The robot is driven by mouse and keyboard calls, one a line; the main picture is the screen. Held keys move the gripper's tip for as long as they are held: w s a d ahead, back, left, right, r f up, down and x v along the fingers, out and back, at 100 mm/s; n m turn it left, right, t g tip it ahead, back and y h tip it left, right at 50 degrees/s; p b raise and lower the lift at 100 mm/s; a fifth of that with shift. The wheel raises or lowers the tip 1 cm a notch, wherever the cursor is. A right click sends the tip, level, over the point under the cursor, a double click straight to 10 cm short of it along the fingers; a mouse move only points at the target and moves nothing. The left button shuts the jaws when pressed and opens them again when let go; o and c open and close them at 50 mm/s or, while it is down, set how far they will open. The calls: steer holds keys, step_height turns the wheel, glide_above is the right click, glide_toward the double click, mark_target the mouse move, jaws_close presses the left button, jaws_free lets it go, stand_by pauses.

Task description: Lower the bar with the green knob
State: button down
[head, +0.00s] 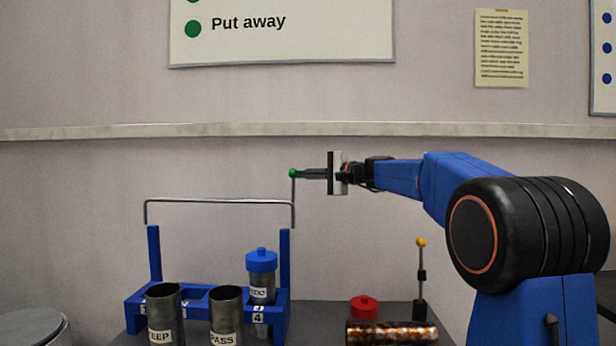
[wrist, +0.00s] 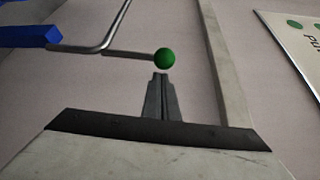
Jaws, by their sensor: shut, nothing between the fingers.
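The green knob (head: 293,173) tops a thin rod at the right end of the grey metal bar (head: 220,201). The bar stands raised above the blue rack (head: 136,310), between its two posts.
The rack holds a blue-capped tube (head: 261,275). Two open dark cups, one labelled PASS (head: 227,314), stand in front. A red cap (head: 364,306), a rusty tube (head: 392,332) and a yellow-knobbed lever (head: 421,275) are at the right. Space above the bar is clear.

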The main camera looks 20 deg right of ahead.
steer(key=shift+s+a, duration=0.1)
steer(key=shift+s, duration=0.2)
steer(key=s+a+f+n+t+y, duration=0.1)
steer(key=s+a+n+y, duration=0.1)
steer(key=s+n, duration=0.3)
steer(key=s+a+f+n+t+y, duration=0.1)
steer(key=s+a+f+n+y, duration=0.1)
steer(key=s+n, duration=0.35)
steer(key=s+a+f+n+g+y, duration=0.2)
steer(key=s+f+n, duration=0.5)
steer(key=f, duration=0.6)
steer(key=shift+s+a+f+g+y, duration=0.2)
steer(key=shift+s+g+y, duration=0.3)
steer(key=shift+s+y, duration=0.65)
steer(key=shift+w+f+y, duration=0.15)
steer(key=shift+w+y, duration=0.1)
